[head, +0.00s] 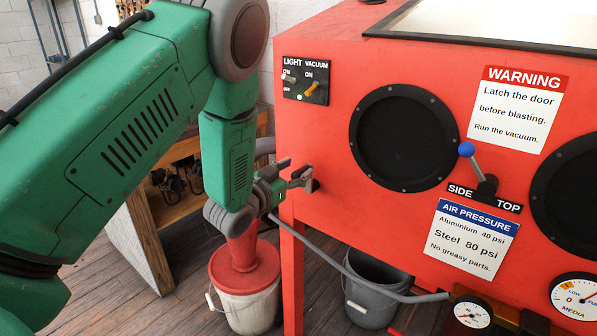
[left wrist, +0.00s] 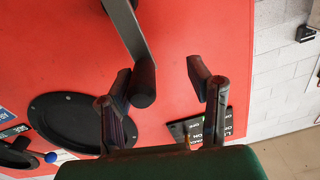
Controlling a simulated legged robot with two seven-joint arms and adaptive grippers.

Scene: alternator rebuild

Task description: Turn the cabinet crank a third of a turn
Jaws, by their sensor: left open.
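The crank shows in the left wrist view as a flat grey arm (left wrist: 125,28) coming down from the top edge, with a black cylindrical handle (left wrist: 143,84) at its end. My left gripper (head: 295,174) is open at the left part of the red cabinet's front (head: 330,132), below the switch panel. In the left wrist view the handle lies between the fingers of my left gripper (left wrist: 160,82), much nearer the left finger. I cannot tell whether they touch. In the head view I cannot make out the crank clearly by the gripper. My right gripper is not in view.
The light and vacuum switch panel (head: 305,80) is just above the gripper. A round black port (head: 404,138) and a blue-knobbed lever (head: 478,168) are to the right. A red-lidded bucket (head: 245,285), a grey bucket (head: 372,295) and a grey hose (head: 345,268) are below.

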